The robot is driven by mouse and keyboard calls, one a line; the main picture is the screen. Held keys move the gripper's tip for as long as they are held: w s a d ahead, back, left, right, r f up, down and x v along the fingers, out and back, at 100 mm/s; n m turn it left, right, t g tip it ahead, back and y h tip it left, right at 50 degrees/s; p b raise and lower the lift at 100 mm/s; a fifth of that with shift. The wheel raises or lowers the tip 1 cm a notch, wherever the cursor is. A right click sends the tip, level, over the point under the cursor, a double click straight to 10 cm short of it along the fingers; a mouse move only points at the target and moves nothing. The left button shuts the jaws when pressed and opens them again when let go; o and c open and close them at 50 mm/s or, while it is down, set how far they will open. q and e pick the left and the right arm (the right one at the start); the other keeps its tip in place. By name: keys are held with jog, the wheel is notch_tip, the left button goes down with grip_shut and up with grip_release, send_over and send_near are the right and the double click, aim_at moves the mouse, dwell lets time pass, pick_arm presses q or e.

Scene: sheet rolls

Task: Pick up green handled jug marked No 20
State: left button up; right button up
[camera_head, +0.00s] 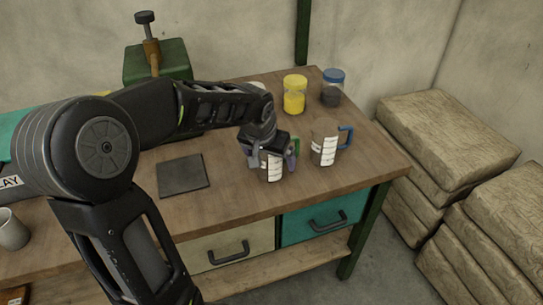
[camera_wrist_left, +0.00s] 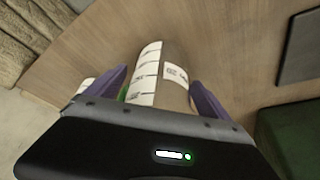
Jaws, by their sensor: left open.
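The green handled jug (camera_head: 273,175) stands on the workbench, with a white scale label on its side and a bit of green handle at its right in the head view. Its upper part is hidden behind my left gripper (camera_head: 271,160). In the left wrist view the jug (camera_wrist_left: 163,75) shows its scale and a small label too blurred to read. My left gripper (camera_wrist_left: 158,80) is open, its purple fingers on either side of the jug. I cannot tell whether they touch it. A strip of green shows by the left finger. My right gripper is not in view.
A blue handled jug (camera_head: 325,145) stands close by on the right. A yellow jar (camera_head: 295,97) and a blue-lidded jar (camera_head: 332,90) are behind. A dark square plate (camera_head: 183,176) lies left. Stacked sacks (camera_head: 445,135) are right of the workbench (camera_head: 225,200).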

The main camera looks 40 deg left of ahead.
pick_arm(q)
jog(key=shift+c, duration=0.2)
jog(key=c, duration=1.5)
